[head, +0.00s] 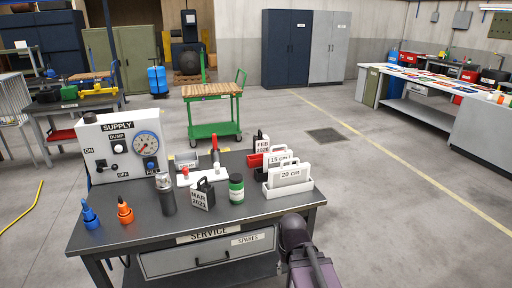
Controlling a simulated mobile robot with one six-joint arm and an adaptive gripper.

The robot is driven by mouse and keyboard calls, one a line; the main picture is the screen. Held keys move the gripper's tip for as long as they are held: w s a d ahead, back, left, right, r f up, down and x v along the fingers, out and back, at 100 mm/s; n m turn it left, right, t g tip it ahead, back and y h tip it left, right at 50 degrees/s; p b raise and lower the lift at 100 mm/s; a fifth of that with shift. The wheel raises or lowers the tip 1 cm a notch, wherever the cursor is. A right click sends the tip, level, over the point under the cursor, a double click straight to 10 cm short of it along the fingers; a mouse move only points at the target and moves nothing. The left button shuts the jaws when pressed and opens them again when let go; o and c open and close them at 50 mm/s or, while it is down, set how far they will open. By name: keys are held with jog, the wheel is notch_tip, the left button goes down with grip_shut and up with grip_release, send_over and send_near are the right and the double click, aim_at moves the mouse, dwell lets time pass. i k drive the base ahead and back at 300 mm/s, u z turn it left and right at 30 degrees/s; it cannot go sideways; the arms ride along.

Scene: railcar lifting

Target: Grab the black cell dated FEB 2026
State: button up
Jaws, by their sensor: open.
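A black cell with a white label reading FEB 2026 (262,146) stands at the back right of the service table. Its lower part is hidden behind a red piece and the white marked blocks. A second black cell, labelled MAR 2026 (202,197), stands near the middle front of the table with its handle up. A dark part of my arm shows at the bottom, just right of the table's front edge. The jaws of my gripper do not show, so their place relative to the cells cannot be seen.
White blocks marked 15 cm and 20 cm (290,176) stand in a white tray in front of the FEB cell. A green jar (236,189), a grey cylinder (167,197) and a supply panel (125,146) share the service table (250,212). A green cart (212,115) stands behind.

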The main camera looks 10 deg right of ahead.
aim_at(261, 143)
jog(key=z, duration=0.1)
jog(key=i, duration=0.95)
jog(key=u, duration=0.05)
